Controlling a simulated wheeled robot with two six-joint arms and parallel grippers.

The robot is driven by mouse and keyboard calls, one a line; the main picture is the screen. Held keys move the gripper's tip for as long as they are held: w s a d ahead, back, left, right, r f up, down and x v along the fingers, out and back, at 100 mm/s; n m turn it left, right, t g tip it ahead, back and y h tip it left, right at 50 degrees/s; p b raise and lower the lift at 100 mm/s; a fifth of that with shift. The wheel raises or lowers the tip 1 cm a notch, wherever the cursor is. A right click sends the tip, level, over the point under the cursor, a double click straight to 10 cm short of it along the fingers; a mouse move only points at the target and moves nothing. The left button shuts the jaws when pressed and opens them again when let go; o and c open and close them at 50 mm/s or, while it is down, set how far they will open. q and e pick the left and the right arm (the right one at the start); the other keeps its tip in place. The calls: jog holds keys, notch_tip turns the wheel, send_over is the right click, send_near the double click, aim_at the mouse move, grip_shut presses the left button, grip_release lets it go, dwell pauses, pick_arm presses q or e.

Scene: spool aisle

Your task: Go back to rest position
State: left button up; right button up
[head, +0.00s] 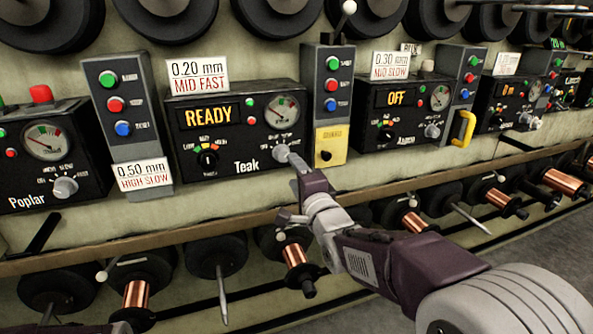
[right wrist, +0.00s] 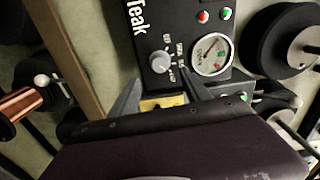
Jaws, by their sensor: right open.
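My right gripper (head: 290,188) reaches in from the lower right in the head view. It is open and empty in front of the black Teak panel (head: 225,165). Its upper fingertip is close to Teak's grey mode knob (head: 281,153); I cannot tell whether they touch. Teak's display reads READY. In the right wrist view, the fingers of the right gripper (right wrist: 155,92) stand apart, with the knob (right wrist: 160,63) just beyond them. A sliver of what may be my left arm shows at the bottom left of the head view; its gripper is not visible.
The Poplar panel (head: 45,160) is at the left, and another panel reading OFF (head: 400,110) is right of Teak. A yellow guard (head: 329,146) and a yellow handle (head: 463,129) are nearby. Below runs a rail (head: 130,238) with copper spools (head: 137,294) and protruding rods.

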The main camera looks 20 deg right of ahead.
jog(key=shift+s, duration=0.55)
jog(key=s+f+n+g+p, duration=0.1)
jog(key=s+f+n+g, duration=0.3)
jog(key=f, duration=0.6)
jog(key=s+f+n+g+p, duration=0.2)
jog(key=s+f+g, duration=0.25)
jog(key=f, duration=0.55)
jog(key=s+f+n+g, duration=0.8)
jog(key=s+n, duration=0.2)
jog(key=s, duration=0.4)
notch_tip(320, 180, up, 38)
jog(key=p, duration=3.7)
jog(key=shift+s+f+n, duration=0.15)
jog(key=shift+s+n, duration=0.05)
jog(key=shift+n, duration=0.2)
jog(key=shift+p, duration=0.3)
